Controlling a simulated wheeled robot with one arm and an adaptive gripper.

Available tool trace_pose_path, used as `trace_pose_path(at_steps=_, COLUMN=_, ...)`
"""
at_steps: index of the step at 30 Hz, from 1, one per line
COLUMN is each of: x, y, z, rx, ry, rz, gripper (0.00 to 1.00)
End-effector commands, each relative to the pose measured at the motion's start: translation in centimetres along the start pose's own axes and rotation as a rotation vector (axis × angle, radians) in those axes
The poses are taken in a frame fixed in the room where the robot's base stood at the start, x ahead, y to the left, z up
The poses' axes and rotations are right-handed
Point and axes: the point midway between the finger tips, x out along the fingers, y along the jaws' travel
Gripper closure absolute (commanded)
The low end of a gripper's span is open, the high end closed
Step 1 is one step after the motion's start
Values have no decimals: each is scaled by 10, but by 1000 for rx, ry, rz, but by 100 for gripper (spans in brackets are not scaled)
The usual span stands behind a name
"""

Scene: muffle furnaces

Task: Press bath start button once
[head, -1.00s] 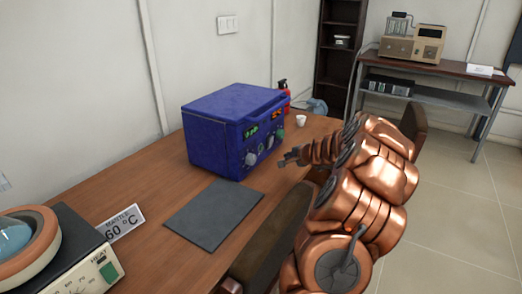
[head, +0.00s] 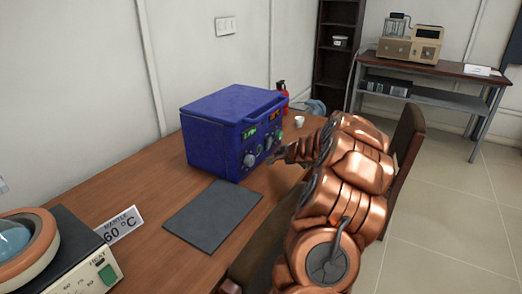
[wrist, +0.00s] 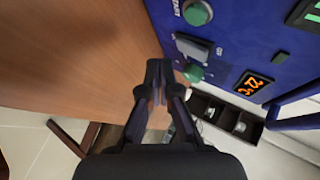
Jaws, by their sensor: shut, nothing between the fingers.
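The blue bath box (head: 212,125) stands on the wooden table, its control face turned right toward my arm. In the wrist view its face (wrist: 240,40) shows a green round button (wrist: 197,12) beside a label that seems to read START. Below are a grey rocker switch (wrist: 192,47), a second green button (wrist: 193,73) and an orange display (wrist: 253,85). My gripper (wrist: 158,68) is shut and empty, its tips just left of the second green button; I cannot tell whether they touch the face. In the head view my gripper (head: 271,160) is close to the front panel.
A dark mat (head: 212,214) lies before the bath. A heating mantle (head: 45,250) and a "MANTLE 60 °C" sign (head: 120,225) are at lower left. A white cup (head: 299,121) and red bottle (head: 282,90) stand behind. A brown chair (head: 405,150) is right of my arm.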

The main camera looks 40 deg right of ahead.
Motion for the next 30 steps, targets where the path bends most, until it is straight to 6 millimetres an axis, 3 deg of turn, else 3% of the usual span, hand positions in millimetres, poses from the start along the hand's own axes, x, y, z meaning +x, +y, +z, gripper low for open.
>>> trace_pose_path(at_steps=12, x=27, y=-20, z=20, rx=-1, ry=-1, rz=-2, gripper=100)
trace_pose_path(at_steps=30, x=29, y=-22, z=21, rx=0, ry=1, rz=-1, gripper=100)
